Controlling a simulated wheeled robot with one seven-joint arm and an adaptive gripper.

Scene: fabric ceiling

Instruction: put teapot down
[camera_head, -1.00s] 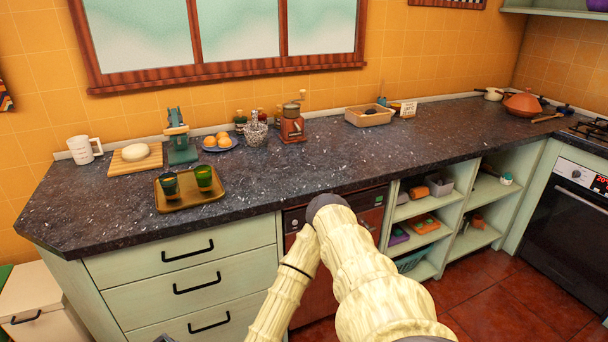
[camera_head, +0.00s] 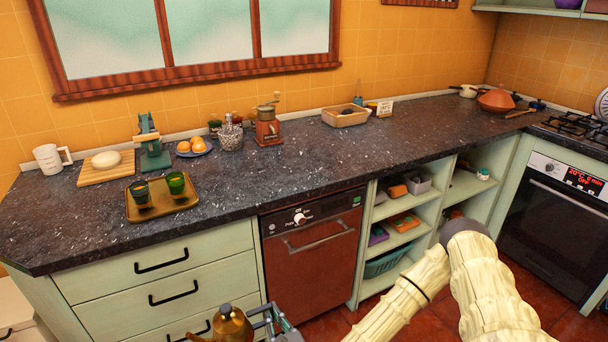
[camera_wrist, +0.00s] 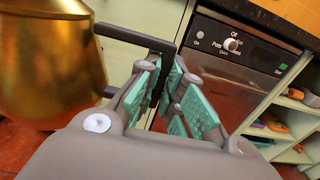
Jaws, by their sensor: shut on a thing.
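The teapot (camera_head: 231,326) is brass-gold with a dark handle. It shows at the bottom edge of the head view, in front of the drawers and below the counter top, with its lower part cut off. In the wrist view its gold body (camera_wrist: 45,65) fills the left side. My gripper (camera_head: 275,322) is just right of the teapot. In the wrist view my gripper (camera_wrist: 165,95) has its green pads shut on the teapot's black handle (camera_wrist: 163,72). The teapot is held in the air, clear of the counter.
The dark counter (camera_head: 310,180) has a wide bare stretch in the middle. A tray (camera_head: 161,205) with two green cups, a cutting board (camera_head: 107,168), a coffee grinder (camera_head: 267,128) and a beige bin (camera_head: 345,117) stand on it. A stove (camera_head: 585,130) is at the right.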

